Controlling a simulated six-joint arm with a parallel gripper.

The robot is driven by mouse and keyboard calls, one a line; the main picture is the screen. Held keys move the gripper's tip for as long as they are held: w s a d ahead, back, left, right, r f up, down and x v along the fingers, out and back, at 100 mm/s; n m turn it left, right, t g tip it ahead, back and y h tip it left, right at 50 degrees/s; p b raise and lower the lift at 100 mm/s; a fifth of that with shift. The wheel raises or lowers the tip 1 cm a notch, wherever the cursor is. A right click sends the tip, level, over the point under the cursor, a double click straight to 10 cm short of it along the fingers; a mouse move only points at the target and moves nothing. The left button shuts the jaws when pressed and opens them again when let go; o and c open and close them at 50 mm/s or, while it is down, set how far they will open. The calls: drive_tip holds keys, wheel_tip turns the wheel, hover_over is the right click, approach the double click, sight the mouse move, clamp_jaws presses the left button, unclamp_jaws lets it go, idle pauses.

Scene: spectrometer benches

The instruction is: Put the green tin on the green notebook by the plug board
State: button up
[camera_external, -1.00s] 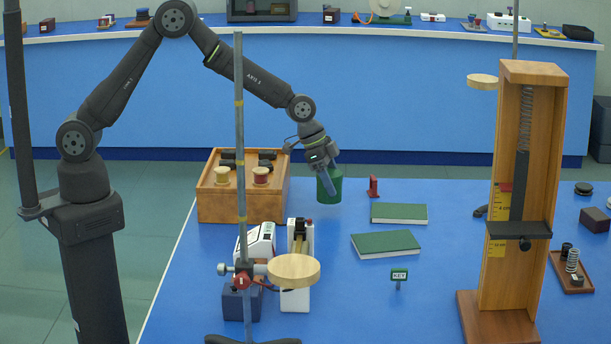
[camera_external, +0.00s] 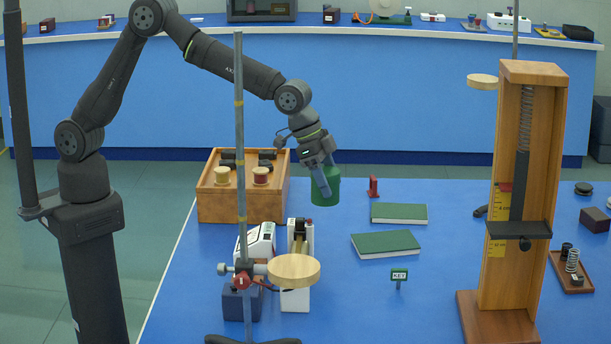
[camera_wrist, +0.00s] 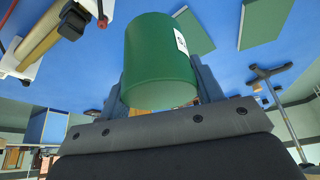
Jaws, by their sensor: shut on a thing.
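My gripper (camera_external: 318,168) is shut on the green tin (camera_external: 326,188), with a finger on either side of it. In the wrist view the tin (camera_wrist: 160,60) fills the middle, with a white label on its side. Two green notebooks lie flat on the blue table to the right of the tin: a farther one (camera_external: 399,213) and a nearer one (camera_external: 385,244). Green notebook covers also show beyond the tin in the wrist view (camera_wrist: 265,22). The tin is apart from both notebooks. I cannot tell for sure which thing is the plug board.
A wooden box (camera_external: 235,205) with spools stands left of the tin. A stand with a round wooden plate (camera_external: 294,271) and white devices (camera_external: 296,297) are in front. A small red object (camera_external: 373,186) stands behind the notebooks. A tall wooden spring stand (camera_external: 498,270) is at right.

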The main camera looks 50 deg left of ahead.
drive_tip(key=s+d, duration=0.2)
drive_tip(key=d, duration=0.2)
hover_over(364, 235)
wheel_tip(364, 235, down, 6)
drive_tip(key=shift+s+f, duration=0.1)
drive_tip(key=shift+f, duration=2.1)
drive_tip(key=shift+f, duration=0.15)
drive_tip(key=o, duration=1)
drive_tip(key=shift+o, duration=0.2)
drive_tip(key=v, duration=1.2)
